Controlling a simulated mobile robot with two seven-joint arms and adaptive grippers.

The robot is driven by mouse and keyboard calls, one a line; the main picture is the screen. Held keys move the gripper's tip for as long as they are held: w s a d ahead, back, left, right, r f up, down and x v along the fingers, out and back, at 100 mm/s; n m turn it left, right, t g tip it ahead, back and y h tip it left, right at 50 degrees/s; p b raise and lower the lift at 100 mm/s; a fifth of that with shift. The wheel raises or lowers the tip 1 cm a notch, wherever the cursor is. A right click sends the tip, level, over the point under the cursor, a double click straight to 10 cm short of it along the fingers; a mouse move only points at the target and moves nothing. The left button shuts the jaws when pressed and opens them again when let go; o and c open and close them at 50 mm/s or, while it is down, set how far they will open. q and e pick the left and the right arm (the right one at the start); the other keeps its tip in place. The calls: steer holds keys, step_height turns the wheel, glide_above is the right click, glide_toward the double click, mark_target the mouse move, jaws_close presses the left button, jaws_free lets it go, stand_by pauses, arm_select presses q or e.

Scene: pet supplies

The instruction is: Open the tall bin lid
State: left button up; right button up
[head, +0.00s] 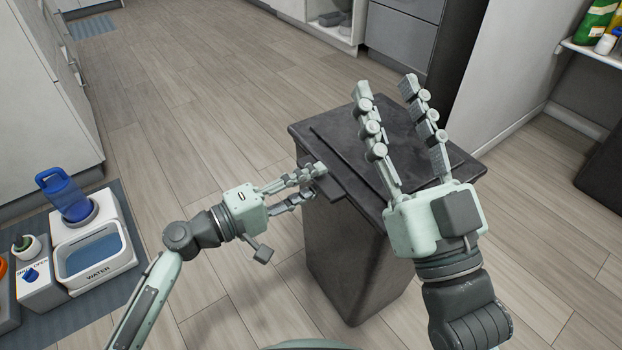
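The tall dark bin (352,255) stands upright on the wood floor in front of me. Its flat dark lid (335,130) lies level on top and looks closed. My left gripper (318,178) is at the lid's left front edge, by a dark tab (326,188) that sticks out there. Its fingers are close together at the tab; whether they grip it is too small to tell. My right gripper (385,88) is above the right part of the lid, its fingers spread and empty, pointing away from me. It hides part of the lid.
At left, a mat (95,301) holds a water station (98,255) with a blue bottle (64,193), beside white cabinets (40,100). A shelf (598,52) with bottles is at the upper right. The floor behind the bin is clear.

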arm_select(q)
steer(key=shift+w, duration=0.1)
jaws_close()
stand_by(0.4)
steer(key=shift+r, duration=0.1)
